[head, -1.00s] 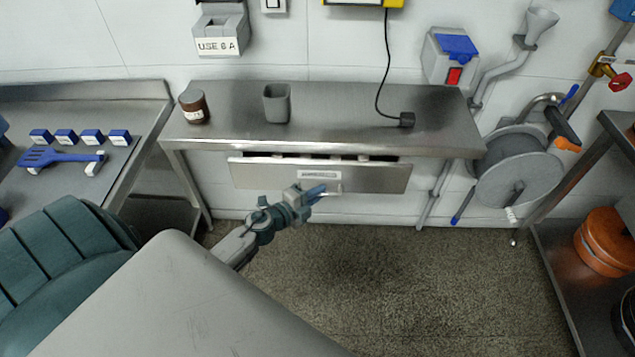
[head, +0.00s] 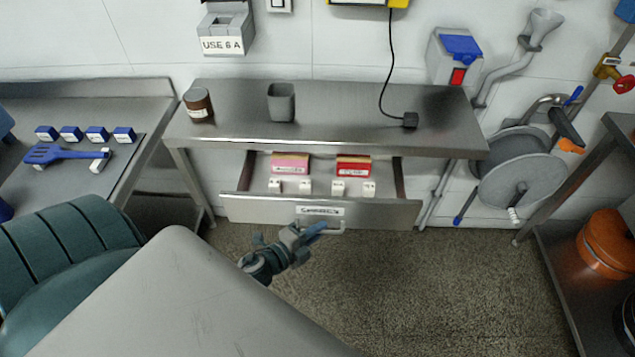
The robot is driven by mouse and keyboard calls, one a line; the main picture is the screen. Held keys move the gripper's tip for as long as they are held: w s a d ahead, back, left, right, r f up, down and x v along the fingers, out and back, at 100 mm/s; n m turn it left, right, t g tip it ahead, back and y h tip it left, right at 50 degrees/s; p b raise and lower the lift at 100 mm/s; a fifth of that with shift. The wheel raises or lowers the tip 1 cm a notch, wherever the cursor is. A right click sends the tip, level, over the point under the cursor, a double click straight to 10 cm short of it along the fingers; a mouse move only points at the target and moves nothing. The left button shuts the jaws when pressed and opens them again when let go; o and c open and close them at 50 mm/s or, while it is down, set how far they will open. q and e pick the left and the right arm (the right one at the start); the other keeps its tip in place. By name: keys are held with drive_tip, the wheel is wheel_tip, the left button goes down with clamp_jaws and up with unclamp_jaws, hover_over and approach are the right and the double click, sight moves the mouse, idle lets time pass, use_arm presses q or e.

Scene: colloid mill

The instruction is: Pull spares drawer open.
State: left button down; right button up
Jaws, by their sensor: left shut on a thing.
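The spares drawer (head: 260,211) is a steel drawer under the middle table, pulled well out toward me. Its front carries a white label and a bar handle (head: 335,229). Inside are a pink box (head: 291,164), a red box (head: 353,166) and several small white pieces (head: 338,188) with labels. My left gripper (head: 318,231) is at the drawer front, shut on the handle, with its blue fingertips partly covering it. My right gripper is not in view.
The steel table (head: 340,112) above the drawer bears a brown jar (head: 198,104), a grey cup (head: 281,102) and a black plug (head: 410,120). A hose reel (head: 510,168) hangs at the right. The floor (head: 400,290) before the drawer is clear.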

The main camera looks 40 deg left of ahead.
use_arm(q)
drive_tip(key=c, duration=1.8)
unclamp_jaws()
